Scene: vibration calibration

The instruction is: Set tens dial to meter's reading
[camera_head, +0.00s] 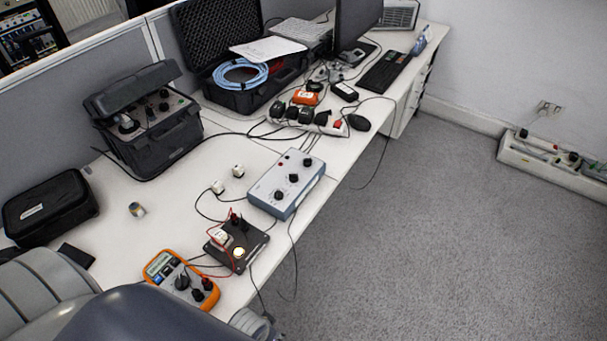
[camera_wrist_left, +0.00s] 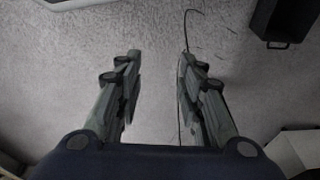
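A blue-grey box (camera_head: 268,200) with a row of three black dials lies on the desk in the head view. Its dials are a near dial (camera_head: 279,195), a middle dial (camera_head: 293,178) and a far dial (camera_head: 307,162). Their markings are too small to read, so I cannot tell which is the tens dial. An orange handheld meter (camera_head: 157,263) lies near the desk's front end; its reading is not legible. My left gripper (camera_wrist_left: 159,65) is open and empty in the left wrist view, above grey carpet, apart from the dials. My right gripper is not in view.
A black board (camera_head: 250,250) with red and black leads sits between meter and dial box. Two small white blocks (camera_head: 238,171) and a small metal cylinder (camera_head: 137,209) stand on the desk. Black cases (camera_head: 48,207) line the partition. Cables hang over the right edge.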

